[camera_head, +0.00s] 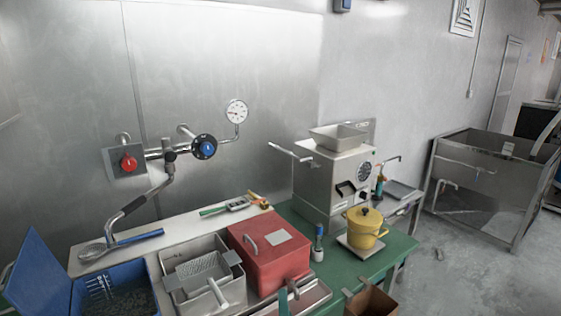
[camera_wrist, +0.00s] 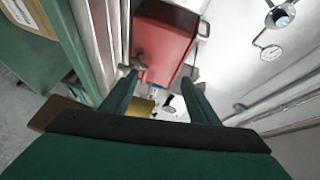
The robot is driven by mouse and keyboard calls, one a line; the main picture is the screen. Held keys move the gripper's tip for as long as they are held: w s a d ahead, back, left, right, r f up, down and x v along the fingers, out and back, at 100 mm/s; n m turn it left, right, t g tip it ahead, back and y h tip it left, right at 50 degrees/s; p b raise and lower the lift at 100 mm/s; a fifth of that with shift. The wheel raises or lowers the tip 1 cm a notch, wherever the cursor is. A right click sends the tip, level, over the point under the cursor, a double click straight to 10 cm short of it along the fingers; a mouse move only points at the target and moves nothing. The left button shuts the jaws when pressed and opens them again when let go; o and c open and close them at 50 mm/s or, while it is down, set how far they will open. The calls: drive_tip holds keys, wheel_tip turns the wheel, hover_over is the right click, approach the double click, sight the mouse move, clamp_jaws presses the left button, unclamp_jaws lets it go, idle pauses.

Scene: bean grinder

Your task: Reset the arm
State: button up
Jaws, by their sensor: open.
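My gripper (camera_wrist: 162,92) shows in the wrist view as two green fingers, set apart with a gap between them. It is open and I see nothing held in it. The red box (camera_wrist: 165,45) lies beyond the fingertips in that view; the left fingertip overlaps its handle area, and I cannot tell whether they touch. In the head view, the red box (camera_head: 270,257) stands on the counter beside a metal basin. I cannot make out the arm clearly in the head view.
The steel grinder (camera_head: 334,178) and a yellow pot (camera_head: 364,228) stand on the green table (camera_head: 398,246). A blue bin (camera_head: 122,280) and a metal basin (camera_head: 222,293) are at the left. A wall tap (camera_head: 126,162) and gauge (camera_head: 236,112) are behind.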

drive_tip(key=s+d+f+n, duration=0.2)
drive_tip(key=s+f+n, duration=0.35)
drive_tip(key=s, duration=0.65)
drive_tip(key=s+d+f+n, duration=0.1)
drive_tip(key=s+f+n, duration=0.3)
drive_tip(key=s+f, duration=0.5)
drive_tip(key=s+a+r+n, duration=0.1)
drive_tip(key=s+r+n, duration=0.1)
drive_tip(key=s, duration=0.6)
drive_tip(key=s+a+r+n, duration=0.1)
drive_tip(key=s+a, duration=0.1)
drive_tip(key=s, duration=0.6)
drive_tip(key=s+a+r+n+g, duration=0.1)
drive_tip(key=s+r+n, duration=0.1)
drive_tip(key=s, duration=0.7)
drive_tip(key=shift+a+r+n+h, duration=0.25)
drive_tip(key=shift+r+n+h, duration=0.1)
drive_tip(key=shift+h, duration=0.05)
